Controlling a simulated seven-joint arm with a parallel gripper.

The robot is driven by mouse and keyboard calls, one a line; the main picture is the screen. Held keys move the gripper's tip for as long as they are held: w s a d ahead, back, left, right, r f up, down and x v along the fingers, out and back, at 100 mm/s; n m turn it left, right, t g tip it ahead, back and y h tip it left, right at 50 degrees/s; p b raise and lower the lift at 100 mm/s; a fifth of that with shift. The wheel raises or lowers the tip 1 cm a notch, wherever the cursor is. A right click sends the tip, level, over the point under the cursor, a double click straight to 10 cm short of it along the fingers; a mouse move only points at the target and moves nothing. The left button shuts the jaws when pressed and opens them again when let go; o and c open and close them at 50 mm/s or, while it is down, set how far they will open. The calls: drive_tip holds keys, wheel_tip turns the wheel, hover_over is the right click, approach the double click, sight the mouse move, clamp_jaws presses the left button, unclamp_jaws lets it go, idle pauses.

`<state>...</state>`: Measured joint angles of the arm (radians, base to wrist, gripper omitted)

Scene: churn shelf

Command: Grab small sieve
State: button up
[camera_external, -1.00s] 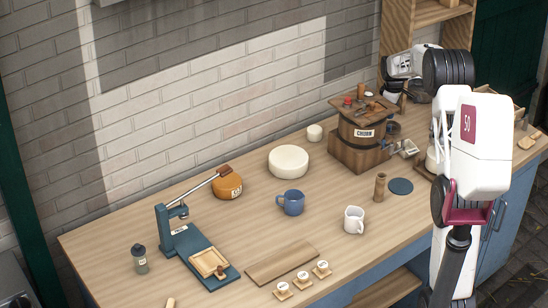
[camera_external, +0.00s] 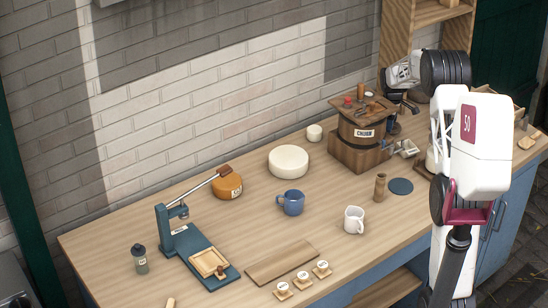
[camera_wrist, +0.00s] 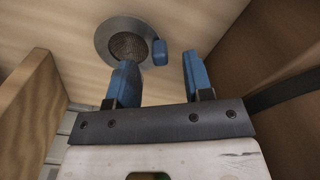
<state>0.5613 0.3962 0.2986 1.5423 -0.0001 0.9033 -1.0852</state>
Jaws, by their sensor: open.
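The small sieve shows at the top of the wrist view: a wide grey rim around a dark mesh bowl (camera_wrist: 128,45), with a short blue handle (camera_wrist: 160,53) on its right side. It rests against a light wooden surface. My gripper (camera_wrist: 159,61) is open, its two blue fingers apart. The handle appears between the fingertips in the picture, and the left finger overlaps the lower part of the sieve. I cannot tell the depth gap or any contact. In the external view my gripper (camera_external: 400,103) is behind the churn's right side; I cannot make out the sieve there.
The wooden churn (camera_external: 359,148) stands close left of my gripper in the external view. A wooden panel (camera_wrist: 32,105) is at left in the wrist view and a brown wooden wall (camera_wrist: 255,55) at right. A shelf (camera_external: 396,25) stands behind. The front counter holds mugs and a press.

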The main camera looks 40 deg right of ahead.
drive_tip(key=shift+f, duration=1.3)
clamp_jaws()
